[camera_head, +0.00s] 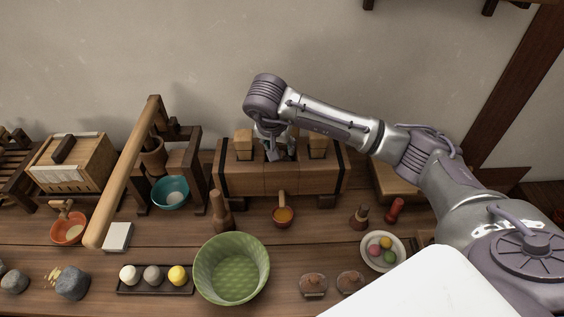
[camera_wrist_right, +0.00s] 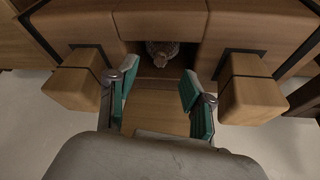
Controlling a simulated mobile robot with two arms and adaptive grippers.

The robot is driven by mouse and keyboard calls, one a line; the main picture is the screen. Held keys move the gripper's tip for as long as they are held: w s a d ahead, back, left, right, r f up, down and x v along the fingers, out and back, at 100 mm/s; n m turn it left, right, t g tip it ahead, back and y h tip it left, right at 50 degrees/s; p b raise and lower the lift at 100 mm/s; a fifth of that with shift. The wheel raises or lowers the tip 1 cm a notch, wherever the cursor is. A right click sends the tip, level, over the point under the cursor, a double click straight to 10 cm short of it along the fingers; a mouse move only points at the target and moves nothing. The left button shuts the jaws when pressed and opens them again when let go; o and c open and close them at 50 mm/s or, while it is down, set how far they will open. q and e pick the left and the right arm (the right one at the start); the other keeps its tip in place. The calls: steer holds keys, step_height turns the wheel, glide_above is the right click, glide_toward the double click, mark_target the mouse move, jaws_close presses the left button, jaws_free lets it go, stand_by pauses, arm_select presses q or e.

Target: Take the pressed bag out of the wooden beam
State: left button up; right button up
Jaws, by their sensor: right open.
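The wooden beam (camera_head: 235,182), with dark bands near its ends, lies at the back of the table. In the right wrist view the beam (camera_wrist_right: 160,20) has a dark opening in its middle. The pressed bag (camera_wrist_right: 162,50), a small grey-brown woven bundle, sits inside this opening, partly hidden by its walls. My right gripper (camera_head: 279,153) is over the middle of the beam, pointing down. In the wrist view its teal-padded fingers (camera_wrist_right: 163,92) are spread apart, with nothing held between them. The bag lies just beyond the fingertips. My left gripper is out of view.
Wooden blocks stand up from the beam left (camera_head: 243,144) and right (camera_head: 318,146) of my gripper. A wooden stand (camera_head: 194,150) with a long pole is close on the left.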

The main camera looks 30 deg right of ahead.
mark_target(282, 154)
steer(key=p+x, duration=0.1)
steer(key=x, duration=0.4)
steer(key=shift+w+f, duration=0.15)
jaws_close()
